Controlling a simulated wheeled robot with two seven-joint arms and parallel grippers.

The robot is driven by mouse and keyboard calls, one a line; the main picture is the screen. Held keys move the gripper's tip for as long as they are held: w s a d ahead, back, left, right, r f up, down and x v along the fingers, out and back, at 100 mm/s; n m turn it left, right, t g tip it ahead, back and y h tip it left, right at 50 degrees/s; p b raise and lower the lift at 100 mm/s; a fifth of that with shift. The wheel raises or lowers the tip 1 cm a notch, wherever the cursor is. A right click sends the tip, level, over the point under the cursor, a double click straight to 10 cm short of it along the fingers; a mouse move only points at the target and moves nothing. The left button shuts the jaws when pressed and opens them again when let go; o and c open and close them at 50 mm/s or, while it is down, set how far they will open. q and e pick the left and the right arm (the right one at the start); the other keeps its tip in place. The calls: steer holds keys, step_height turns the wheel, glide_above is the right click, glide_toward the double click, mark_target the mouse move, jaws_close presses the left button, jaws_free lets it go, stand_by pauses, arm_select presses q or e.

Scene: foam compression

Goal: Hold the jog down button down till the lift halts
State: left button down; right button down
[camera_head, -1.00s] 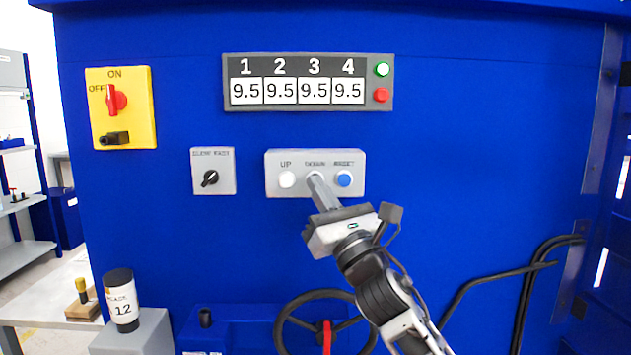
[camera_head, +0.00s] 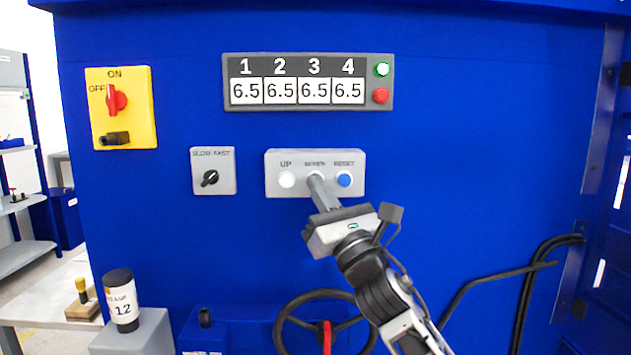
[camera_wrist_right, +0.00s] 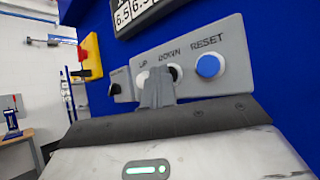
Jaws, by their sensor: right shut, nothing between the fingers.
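The grey button box (camera_head: 273,160) on the blue panel has a white UP button (camera_head: 287,180), a middle DOWN button (camera_wrist_right: 176,73) and a blue RESET button (camera_head: 344,180). My right gripper (camera_head: 315,179) is shut and empty, its fingertips at the DOWN button. In the right wrist view the fingers (camera_wrist_right: 156,88) cover part of that dark button, so how deep it is pressed cannot be seen. The display (camera_head: 308,82) reads 6.5 under each of 1, 2, 3 and 4. My left gripper is not in view.
A yellow switch plate (camera_head: 142,110) with a red ON/OFF knob is at the upper left. A slow/fast selector (camera_head: 211,178) sits left of the button box. A handwheel (camera_head: 288,326) is below, and black cables (camera_head: 490,278) run at the right. A labelled canister (camera_head: 121,299) stands at the lower left.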

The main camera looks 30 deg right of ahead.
steer(key=shift+s, duration=0.1)
stand_by(0.7)
steer(key=shift+s+a, duration=0.45)
steer(key=shift+s, duration=0.15)
steer(key=s+a, duration=0.1)
steer(key=s, duration=0.2)
steer(key=s+a, duration=0.1)
steer(key=shift+s+a+p, duration=0.15)
steer(key=shift+a+p, duration=0.15)
steer(key=shift+p, duration=0.1)
stand_by(0.4)
